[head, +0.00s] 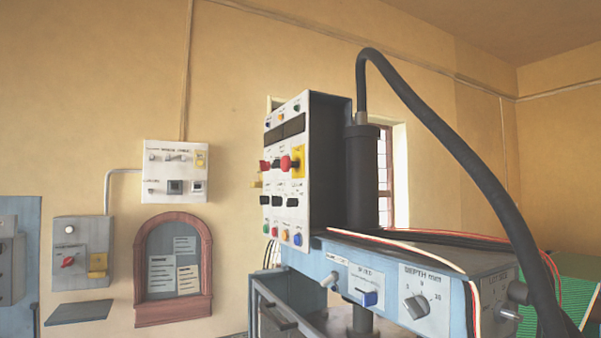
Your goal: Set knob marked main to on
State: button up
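No knob label reading "main" can be made out in the head view; most labels are too small. A grey wall box (84,250) at the left carries a red knob (68,262), set at a slant, with a small unreadable label above it. The press control panel (286,215) carries a red knob (285,163) in front of a yellow plate (299,161), with smaller red and black controls beside it. A grey knob (417,307) sits under the label "DEPTH mm" on the blue press housing. My gripper is not in view.
A white wall box (175,172) hangs above a red-framed notice board (174,266). A dark hose (440,125) arches over the press from a black column. Loose red, white and black cables lie across the blue housing. A green ribbed surface (580,275) is at the right.

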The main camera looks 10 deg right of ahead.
aim_at(265, 167)
jog(key=z, duration=0.65)
jog(key=i+j+z, duration=0.1)
jog(key=j+z, duration=0.3)
jog(key=j, duration=0.15)
jog(key=j+z, duration=0.8)
jog(key=j, duration=0.25)
jog(key=k, duration=0.05)
